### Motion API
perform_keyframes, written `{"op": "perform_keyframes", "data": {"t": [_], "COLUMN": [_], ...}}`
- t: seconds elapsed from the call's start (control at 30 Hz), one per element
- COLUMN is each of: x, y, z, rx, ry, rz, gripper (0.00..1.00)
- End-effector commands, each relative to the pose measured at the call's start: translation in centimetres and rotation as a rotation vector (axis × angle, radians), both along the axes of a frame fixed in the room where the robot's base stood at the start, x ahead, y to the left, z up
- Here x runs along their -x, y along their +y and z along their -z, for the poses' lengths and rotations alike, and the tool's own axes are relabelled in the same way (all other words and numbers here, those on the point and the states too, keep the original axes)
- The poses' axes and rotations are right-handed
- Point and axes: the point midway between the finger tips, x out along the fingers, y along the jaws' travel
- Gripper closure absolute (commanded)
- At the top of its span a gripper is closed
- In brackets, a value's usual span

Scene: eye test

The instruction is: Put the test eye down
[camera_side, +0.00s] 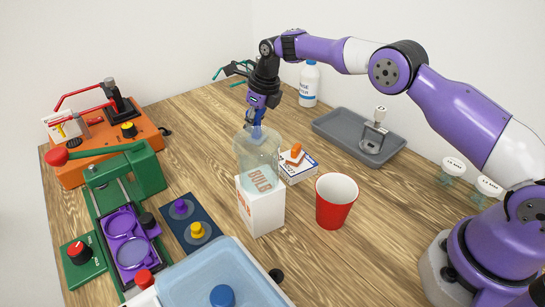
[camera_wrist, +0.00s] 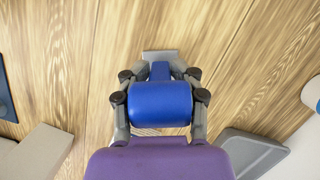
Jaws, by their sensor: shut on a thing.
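My gripper (camera_side: 257,118) points down near the middle of the table. In the wrist view my gripper (camera_wrist: 160,72) has its fingers close together on a small blue piece with a grey end (camera_wrist: 160,55). The fingers hide much of it, and I cannot tell whether this is the test eye. In the side view a clear, bulbous vessel (camera_side: 257,150) shows directly below the fingertips, overlapping the top of a white carton (camera_side: 264,212). I cannot tell whether the held piece touches the vessel. No other thing in view is clearly the test eye.
A red cup (camera_side: 336,205) and a small box with an orange item (camera_side: 297,168) stand right of the carton. A grey tray (camera_side: 334,128) holds a metal stand (camera_side: 373,135). Green (camera_side: 140,175) and orange (camera_side: 150,140) devices fill the left. Bare wood shows behind the vessel.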

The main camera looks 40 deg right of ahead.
Motion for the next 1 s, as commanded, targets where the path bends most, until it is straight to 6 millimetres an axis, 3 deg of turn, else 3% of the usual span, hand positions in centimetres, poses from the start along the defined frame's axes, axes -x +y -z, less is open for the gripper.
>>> {"op": "perform_keyframes", "data": {"t": [0.3, 0.33, 0.37, 0.4, 0.77, 1.0], "x": [0.0, 0.0, 0.0, 0.0, 0.0, 0.8], "y": [0.0, 0.0, 0.0, 0.0, 0.0, -0.4], "z": [0.3, 0.3, 0.3, 0.3, 0.1, -3.4], "rx": [0.000, 0.000, 0.000, 0.000, -0.001, -0.001], "ry": [0.000, 0.001, 0.000, 0.001, -0.001, -0.004], "rz": [-0.002, -0.003, -0.003, -0.003, -0.003, -0.002], "gripper": [1.00, 0.44, 0.29, 0.25, 0.25, 0.25]}}
